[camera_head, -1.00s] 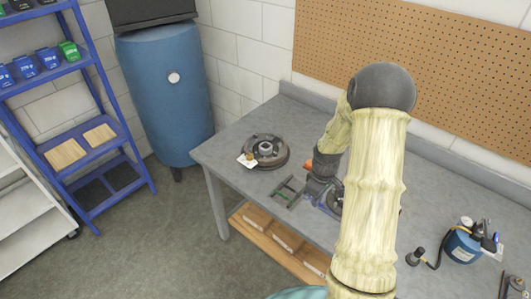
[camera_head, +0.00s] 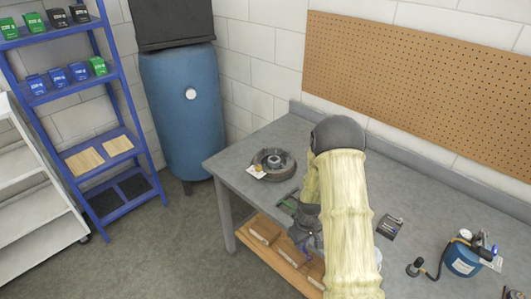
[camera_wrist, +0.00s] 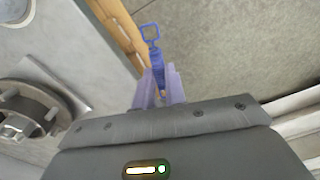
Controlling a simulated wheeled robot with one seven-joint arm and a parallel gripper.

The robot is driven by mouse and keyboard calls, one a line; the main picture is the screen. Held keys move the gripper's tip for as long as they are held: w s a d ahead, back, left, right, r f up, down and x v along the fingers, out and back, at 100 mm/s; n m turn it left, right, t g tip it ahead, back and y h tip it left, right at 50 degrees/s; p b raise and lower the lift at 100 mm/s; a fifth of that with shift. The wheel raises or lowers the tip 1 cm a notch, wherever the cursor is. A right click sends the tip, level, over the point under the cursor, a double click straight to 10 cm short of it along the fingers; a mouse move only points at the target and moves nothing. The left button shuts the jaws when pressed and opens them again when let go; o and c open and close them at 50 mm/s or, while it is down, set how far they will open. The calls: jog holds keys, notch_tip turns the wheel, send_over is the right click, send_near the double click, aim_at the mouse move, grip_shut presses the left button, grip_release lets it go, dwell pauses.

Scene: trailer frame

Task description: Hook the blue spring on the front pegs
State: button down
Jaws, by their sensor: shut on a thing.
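My gripper (camera_wrist: 160,88) is shut on the blue spring (camera_wrist: 157,70), whose square end loop (camera_wrist: 150,32) sticks out beyond the fingers in the wrist view. In the head view my gripper (camera_head: 306,238) is at the bench's front edge, above the lower wooden shelf, and my arm partly hides it. A dark round brake assembly (camera_head: 272,163) with a pale tag lies on the bench's left end. The wrist view shows a round hub with studs (camera_wrist: 28,112) at left, apart from the spring. I cannot make out the front pegs.
The grey bench (camera_head: 233,172) has a green-edged tray (camera_head: 287,202) near my gripper and a small dark item (camera_head: 389,228) right of my arm. A blue canister with gauge (camera_head: 463,260) stands farther right. A blue shelf rack (camera_head: 110,165) and blue tank (camera_head: 183,110) stand at left.

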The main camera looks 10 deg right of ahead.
jog(key=s+a+f+m, duration=0.2)
jog(key=a+f, duration=0.1)
jog(key=f, duration=0.5)
jog(key=s+a+f+m, duration=0.2)
jog(key=a+f, duration=0.1)
jog(key=f, duration=0.5)
jog(key=shift+s+m, duration=0.25)
jog(key=shift+m, duration=0.05)
